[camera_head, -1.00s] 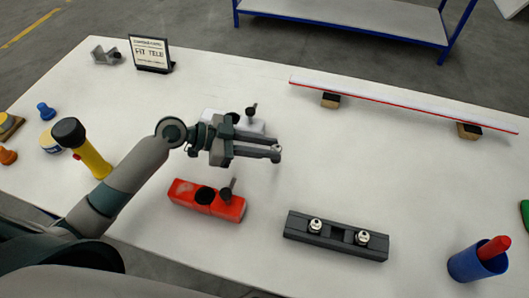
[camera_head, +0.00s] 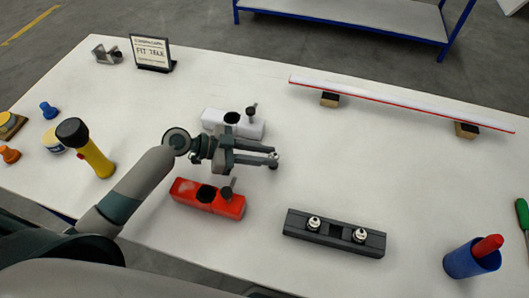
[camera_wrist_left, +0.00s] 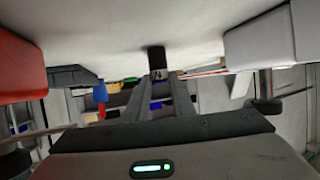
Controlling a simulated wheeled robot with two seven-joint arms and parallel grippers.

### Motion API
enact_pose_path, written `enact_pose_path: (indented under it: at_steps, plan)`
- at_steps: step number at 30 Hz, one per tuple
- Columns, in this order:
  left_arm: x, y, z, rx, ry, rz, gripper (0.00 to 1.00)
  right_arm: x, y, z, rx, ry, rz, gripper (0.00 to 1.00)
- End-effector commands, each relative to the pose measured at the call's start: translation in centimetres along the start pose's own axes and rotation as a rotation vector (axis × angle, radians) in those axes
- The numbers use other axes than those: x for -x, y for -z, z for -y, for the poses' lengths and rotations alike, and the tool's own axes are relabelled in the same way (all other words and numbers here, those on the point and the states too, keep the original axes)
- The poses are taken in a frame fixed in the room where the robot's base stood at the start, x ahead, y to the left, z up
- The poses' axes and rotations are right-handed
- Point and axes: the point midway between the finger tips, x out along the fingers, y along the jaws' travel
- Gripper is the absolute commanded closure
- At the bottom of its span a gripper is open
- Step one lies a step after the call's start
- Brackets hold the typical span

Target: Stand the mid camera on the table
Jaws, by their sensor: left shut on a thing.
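The mid camera seems to be the small dark cylinder (camera_wrist_left: 157,58) between my left fingertips in the left wrist view; it has a paler band near the fingers. In the head view only a small bit of it shows at the fingertips (camera_head: 274,159). My left gripper (camera_head: 272,157) is shut on it, lying nearly level above the table (camera_head: 350,160). The wrist view is upside down, with the table at the top. The cylinder points toward the table; I cannot tell whether it touches. My right gripper is not in view.
A red block (camera_head: 208,198) lies nearer and a white block (camera_head: 245,127) farther, on either side of my gripper. A dark fixture with two pegs (camera_head: 335,233), a blue cup (camera_head: 470,262), a long white bar (camera_head: 395,102) and a yellow flashlight (camera_head: 95,157) stand around. Clear table lies right of the fingertips.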

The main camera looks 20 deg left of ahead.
Motion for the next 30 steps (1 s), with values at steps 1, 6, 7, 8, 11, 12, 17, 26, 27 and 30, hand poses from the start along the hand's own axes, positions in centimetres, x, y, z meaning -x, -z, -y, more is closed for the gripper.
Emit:
enact_pose_path:
  at_steps: [1,6,7,8,11,12,17,26,27,30]
  plan:
    - [0.0,0.0,0.0,0.0,0.0,-0.001,1.0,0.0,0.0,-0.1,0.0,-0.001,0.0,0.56]
    - [-0.1,-0.2,0.0,0.0,0.0,0.0,1.0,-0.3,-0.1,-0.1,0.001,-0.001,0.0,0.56]
    - [-0.1,-0.2,0.0,0.0,0.0,0.0,1.0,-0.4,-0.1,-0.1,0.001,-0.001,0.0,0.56]
    - [-0.1,-0.3,0.0,0.0,0.0,0.0,1.0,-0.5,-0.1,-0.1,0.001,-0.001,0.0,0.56]
    - [-0.1,-0.2,0.0,0.0,0.0,0.0,0.61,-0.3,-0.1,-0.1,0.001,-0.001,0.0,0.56]
    - [-0.1,-0.2,0.0,0.0,0.0,0.0,0.59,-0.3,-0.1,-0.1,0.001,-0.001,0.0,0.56]
    - [-0.1,-0.2,0.0,0.0,0.0,0.0,0.59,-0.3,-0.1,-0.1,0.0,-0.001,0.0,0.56]
    - [0.1,0.1,0.0,0.001,0.0,0.0,0.59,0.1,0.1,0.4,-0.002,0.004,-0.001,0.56]
    - [0.4,-0.2,0.0,0.0,0.001,0.001,0.59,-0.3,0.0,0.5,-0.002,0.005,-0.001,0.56]
    - [1.5,-0.3,0.0,0.0,0.0,0.002,0.59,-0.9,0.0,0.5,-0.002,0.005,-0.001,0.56]
